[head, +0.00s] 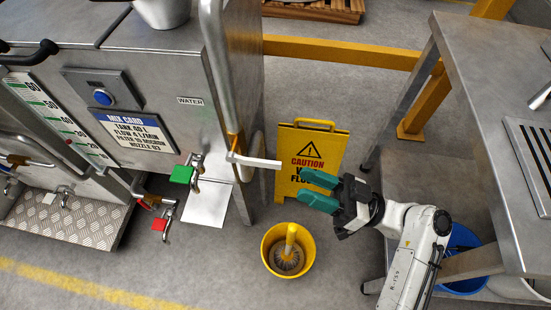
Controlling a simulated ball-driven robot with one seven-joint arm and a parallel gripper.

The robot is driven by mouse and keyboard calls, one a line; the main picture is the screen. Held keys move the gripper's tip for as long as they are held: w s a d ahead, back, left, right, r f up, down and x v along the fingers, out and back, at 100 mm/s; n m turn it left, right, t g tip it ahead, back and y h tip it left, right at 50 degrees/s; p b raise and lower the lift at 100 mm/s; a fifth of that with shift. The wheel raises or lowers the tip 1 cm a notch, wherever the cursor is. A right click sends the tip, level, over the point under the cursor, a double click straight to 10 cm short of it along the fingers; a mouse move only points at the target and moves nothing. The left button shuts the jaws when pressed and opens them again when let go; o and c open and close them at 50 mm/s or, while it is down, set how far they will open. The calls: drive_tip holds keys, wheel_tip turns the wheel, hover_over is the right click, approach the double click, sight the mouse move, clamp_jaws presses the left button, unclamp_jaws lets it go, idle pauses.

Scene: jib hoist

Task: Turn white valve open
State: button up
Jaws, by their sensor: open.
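A white lever handle (258,162) sits on a brass valve body on the vertical pipe at the right end of the steel machine. It points to the right, across the line of the pipe. My gripper (302,186), with green fingers, is open and empty. It is just right of and slightly below the lever's free end in the picture, and appears apart from it. A smaller valve with a white tab (49,198) shows at the lower left of the machine.
A green-handled valve (181,174) and a red-handled valve (159,224) are on the machine front. A yellow caution sign (325,147) and a yellow bucket with a brush (267,257) stand on the floor. A steel table (490,110) is at right.

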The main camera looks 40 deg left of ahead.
sight(259, 160)
drive_tip(key=shift+n+g, duration=0.3)
drive_tip(key=x, duration=0.7)
drive_tip(key=w+r+x, duration=0.1)
drive_tip(key=x, duration=0.3)
drive_tip(key=shift+s+a, duration=0.1)
drive_tip(key=shift+a, duration=0.05)
drive_tip(key=shift+c, duration=0.4)
clamp_jaws()
